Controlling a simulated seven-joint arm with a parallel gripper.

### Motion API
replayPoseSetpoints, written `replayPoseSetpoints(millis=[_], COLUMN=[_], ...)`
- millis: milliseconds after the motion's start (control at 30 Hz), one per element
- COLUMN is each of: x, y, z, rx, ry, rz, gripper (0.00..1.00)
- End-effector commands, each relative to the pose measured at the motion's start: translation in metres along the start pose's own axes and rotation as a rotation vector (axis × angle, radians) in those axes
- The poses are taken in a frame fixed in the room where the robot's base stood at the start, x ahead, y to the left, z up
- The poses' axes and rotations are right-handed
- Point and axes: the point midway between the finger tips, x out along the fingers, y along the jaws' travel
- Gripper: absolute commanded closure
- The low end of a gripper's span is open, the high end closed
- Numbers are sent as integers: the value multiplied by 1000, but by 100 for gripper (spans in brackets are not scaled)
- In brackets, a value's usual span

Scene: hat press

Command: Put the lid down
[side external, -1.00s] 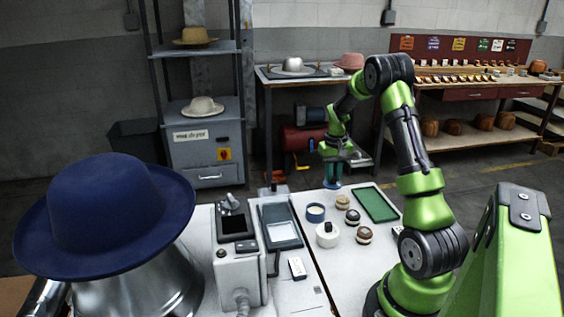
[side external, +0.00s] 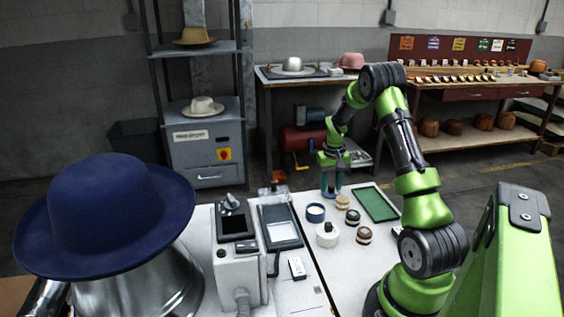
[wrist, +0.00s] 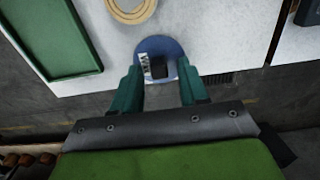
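A round blue lid-like disc (wrist: 173,48) with a black knob (wrist: 158,69) and a white printed label lies below my fingers at the table's far edge. It also shows as a small blue patch under my gripper in the side view (side external: 331,192). My gripper (wrist: 162,88) has its two teal fingers apart, one on each side of the knob, with visible gaps. In the side view my gripper (side external: 333,180) points down, low over the table. Whether the disc rests on the table or on something else I cannot tell.
A green tray (side external: 376,204) lies right of my gripper. Small round pots, including a blue one (side external: 315,212) and a white one with a black knob (side external: 327,235), stand in front. A blue hat (side external: 105,205) sits on a metal form at the left.

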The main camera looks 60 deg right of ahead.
Motion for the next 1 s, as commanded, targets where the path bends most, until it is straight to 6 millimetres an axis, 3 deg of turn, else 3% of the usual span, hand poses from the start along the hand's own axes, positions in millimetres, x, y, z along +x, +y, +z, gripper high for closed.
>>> replayPoseSetpoints(millis=[200,333,700,1000], x=[-1,-13,-89,-124], y=[0,0,0,-3], z=[0,-1,-1,1], rx=[0,1,0,-3], ry=[1,3,6,5], rz=[0,0,0,-2], gripper=[56,56,56,56])
